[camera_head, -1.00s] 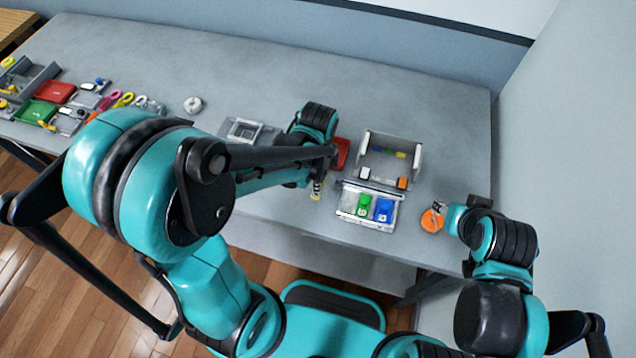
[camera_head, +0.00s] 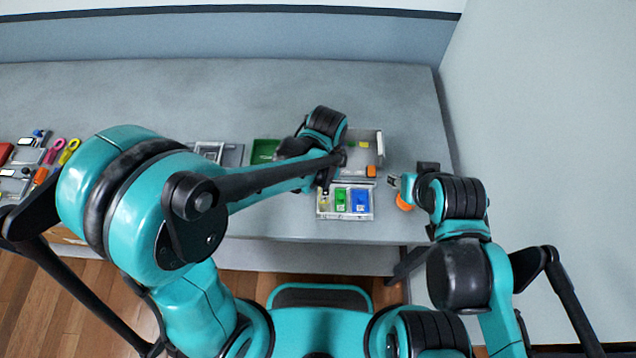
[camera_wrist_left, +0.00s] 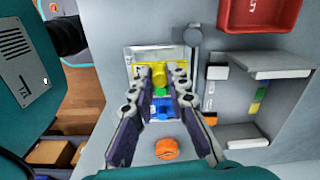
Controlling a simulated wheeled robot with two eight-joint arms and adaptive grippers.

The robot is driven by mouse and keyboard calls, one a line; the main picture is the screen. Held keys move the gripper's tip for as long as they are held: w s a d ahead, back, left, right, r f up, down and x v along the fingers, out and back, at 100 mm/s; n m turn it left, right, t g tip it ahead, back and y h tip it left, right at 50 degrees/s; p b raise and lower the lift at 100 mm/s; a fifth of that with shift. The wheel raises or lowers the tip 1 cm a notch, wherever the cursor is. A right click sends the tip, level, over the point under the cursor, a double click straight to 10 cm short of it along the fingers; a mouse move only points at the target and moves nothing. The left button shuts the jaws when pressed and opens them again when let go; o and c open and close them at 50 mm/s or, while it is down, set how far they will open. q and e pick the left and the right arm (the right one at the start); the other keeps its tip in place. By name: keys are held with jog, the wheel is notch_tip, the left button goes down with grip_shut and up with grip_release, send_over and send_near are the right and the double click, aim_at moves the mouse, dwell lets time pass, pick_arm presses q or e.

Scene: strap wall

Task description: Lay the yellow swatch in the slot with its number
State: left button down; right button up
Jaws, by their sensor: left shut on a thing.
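The yellow swatch (camera_wrist_left: 150,57) is at the far end of the slotted tray in the left wrist view, in line with the green swatch (camera_wrist_left: 161,92) and the blue swatch (camera_wrist_left: 162,111). My left gripper (camera_wrist_left: 161,71) is shut on its raised grip. In the head view, my left gripper (camera_head: 325,189) is over the left slot of the tray (camera_head: 345,216); green (camera_head: 341,200) and blue (camera_head: 360,201) lie in the other slots. I cannot tell whether yellow touches the slot floor. Its number is unreadable. My right gripper (camera_head: 394,182) is beside an orange round thing (camera_head: 404,202); its jaws are too small to judge.
A grey open holder (camera_head: 365,140) stands behind the tray, partly hidden by my left arm. A red bin (camera_wrist_left: 258,14) shows in the left wrist view. A green bin (camera_head: 265,151) lies to the left. The wall (camera_head: 540,150) bounds the right side.

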pick_arm(q)
jog(key=shift+d+f, duration=0.1)
jog(key=shift+f, duration=0.2)
jog(key=shift+d+f, duration=0.15)
jog(key=shift+d, duration=0.05)
jog(key=shift+d+f+b, duration=0.1)
jog(key=shift+f+b, duration=0.2)
jog(key=shift+b, duration=0.15)
jog(key=shift+f+b, duration=0.55)
jog(key=shift+f, duration=0.2)
jog(key=shift+f+b, duration=0.7)
jog(key=shift+f, duration=0.05)
pick_arm(e)
jog(key=shift+s+d+f, duration=0.1)
jog(key=shift+d+f, duration=0.05)
jog(key=shift+f, duration=0.75)
jog(key=shift+d+f, duration=0.1)
jog(key=shift+f, duration=0.8)
pick_arm(q)
jog(key=shift+f+b, duration=0.15)
jog(key=shift+b, duration=0.15)
pick_arm(e)
jog(key=shift+f, duration=0.35)
pick_arm(q)
jog(key=c, duration=1)
grip_release()
